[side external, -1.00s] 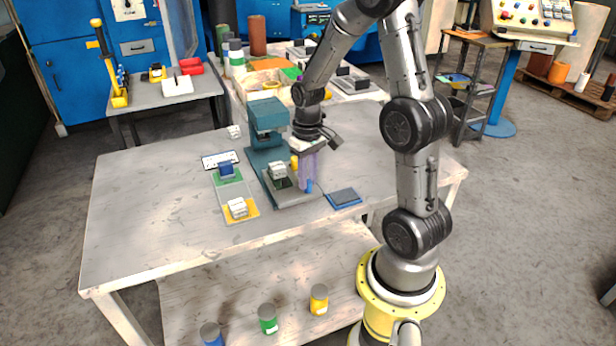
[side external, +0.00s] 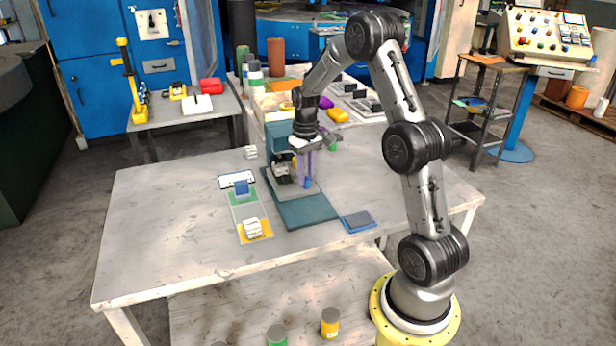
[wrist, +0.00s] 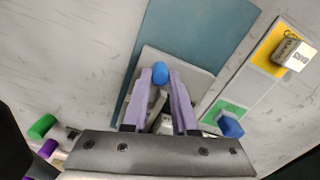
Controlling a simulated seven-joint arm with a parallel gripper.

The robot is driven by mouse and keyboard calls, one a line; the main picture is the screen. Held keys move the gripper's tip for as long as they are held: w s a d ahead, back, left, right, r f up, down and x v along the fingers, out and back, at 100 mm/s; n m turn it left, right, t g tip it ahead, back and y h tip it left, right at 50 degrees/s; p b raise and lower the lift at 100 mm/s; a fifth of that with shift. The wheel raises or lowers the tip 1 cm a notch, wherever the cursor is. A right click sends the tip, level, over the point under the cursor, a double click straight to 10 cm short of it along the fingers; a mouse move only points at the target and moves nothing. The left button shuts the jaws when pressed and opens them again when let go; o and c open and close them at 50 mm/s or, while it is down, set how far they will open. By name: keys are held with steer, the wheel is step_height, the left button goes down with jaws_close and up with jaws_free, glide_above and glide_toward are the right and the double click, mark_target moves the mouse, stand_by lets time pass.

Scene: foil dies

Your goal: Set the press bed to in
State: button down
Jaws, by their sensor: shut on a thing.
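The teal press (side external: 281,140) stands on the work table with its long teal base (side external: 305,212) reaching toward the front. The grey press bed (side external: 312,189) sits at the rear of the base, its back part beneath the press head. The front of the base is bare. A small die (side external: 281,170) is on the bed under the head, partly hidden. My gripper (side external: 307,178) points down at the bed's front, its purple fingers shut on the blue knob (side external: 307,183). In the wrist view the knob (wrist: 160,72) shows between the fingertips, with the bed (wrist: 197,79) behind.
Left of the press lies a strip with a green zone (side external: 243,212) and a yellow zone, bearing a blue block (side external: 241,188) and a whitish block (side external: 253,229). A white card (side external: 236,179) lies behind. A blue-edged pad (side external: 357,222) lies right of the base.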

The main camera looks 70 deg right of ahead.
steer(key=shift+w+d+r, duration=0.15)
steer(key=shift+w+d, duration=0.05)
steer(key=shift+w, duration=0.05)
steer(key=c, duration=1.1)
jaws_free()
steer(key=o, duration=0.4)
steer(key=shift+s, duration=0.1)
step_height(320, 180, up, 14)
